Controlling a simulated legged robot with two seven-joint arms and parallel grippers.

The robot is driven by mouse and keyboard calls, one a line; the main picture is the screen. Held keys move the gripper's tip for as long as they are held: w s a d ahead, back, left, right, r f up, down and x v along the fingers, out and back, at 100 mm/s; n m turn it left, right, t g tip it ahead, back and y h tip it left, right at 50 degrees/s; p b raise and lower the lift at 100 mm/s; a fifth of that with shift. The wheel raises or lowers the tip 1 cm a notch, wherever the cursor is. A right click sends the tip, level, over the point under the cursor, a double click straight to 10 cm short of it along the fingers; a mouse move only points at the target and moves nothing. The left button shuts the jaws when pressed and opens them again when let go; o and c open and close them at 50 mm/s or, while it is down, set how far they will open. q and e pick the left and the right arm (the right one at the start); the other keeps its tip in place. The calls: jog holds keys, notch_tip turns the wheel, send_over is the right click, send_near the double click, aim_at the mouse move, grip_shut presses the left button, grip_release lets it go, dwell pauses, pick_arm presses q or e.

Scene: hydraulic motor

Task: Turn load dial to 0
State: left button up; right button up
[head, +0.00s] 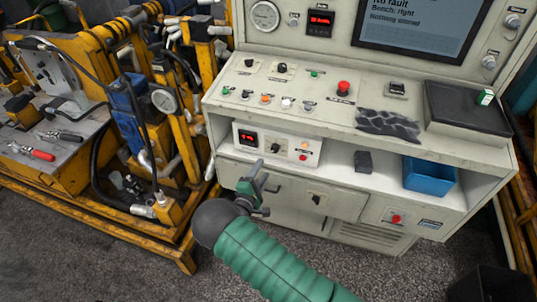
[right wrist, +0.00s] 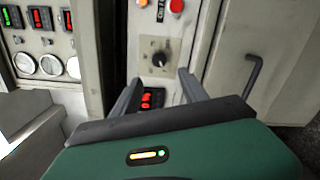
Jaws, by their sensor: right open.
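The load dial appears to be the small dark knob (head: 274,147) on the front of a white box (head: 262,133) on the console's lower shelf. It also shows in the right wrist view (right wrist: 159,59), between and beyond the fingertips, on a pale plate with scale marks. Its setting is too small to read. A red display (head: 248,138) is beside it, and it shows near the fingers in the wrist view (right wrist: 152,98). My right gripper (head: 267,178) is open and empty, in front of the box and apart from the dial. My left gripper is not in view.
The box also carries a red button (head: 303,157) and an orange lamp (head: 305,146). A blue bin (head: 430,177) and a dark block (head: 363,162) sit right on the shelf. The console top (head: 340,105) overhangs the shelf. A yellow rig (head: 150,130) stands left.

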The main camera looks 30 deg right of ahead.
jog(key=p+v, duration=0.1)
jog(key=v, duration=0.6)
jog(key=shift+w+f, duration=0.1)
jog(key=shift+w, duration=0.1)
